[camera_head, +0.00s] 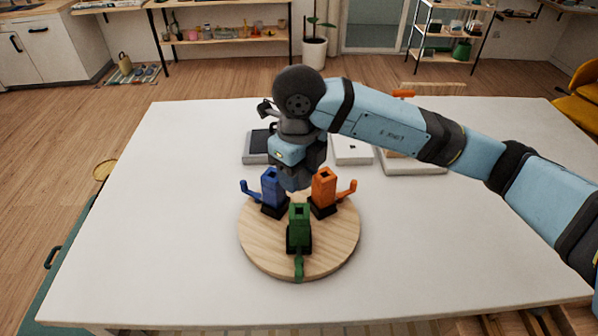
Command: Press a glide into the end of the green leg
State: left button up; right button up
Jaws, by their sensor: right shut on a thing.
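The green leg (299,222) stands upright in a black base at the near side of a round wooden board (335,247), with a green lever (299,266) towards me. Its top end faces up and shows a dark square hole. My right gripper (296,183) points down at the far side of the board, behind and between the blue and orange pieces, apart from the green leg. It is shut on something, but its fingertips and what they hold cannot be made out. No glide can be made out. My left gripper is not in view.
A blue piece (270,186) and an orange piece (324,187) with side levers stand on the board. A dark tray (257,147), a white tray (352,150) and another tray (414,168) lie behind. The white table (150,240) is clear left and right.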

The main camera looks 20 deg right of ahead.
jog(key=shift+f+b, duration=2.15)
jog(key=shift+f, duration=0.6)
jog(key=shift+b, duration=0.8)
jog(key=shift+f+b, duration=1.55)
jog(key=shift+b, duration=0.05)
jog(key=o, duration=1)
notch_tip(320, 180, up, 14)
jog(key=shift+f, duration=0.1)
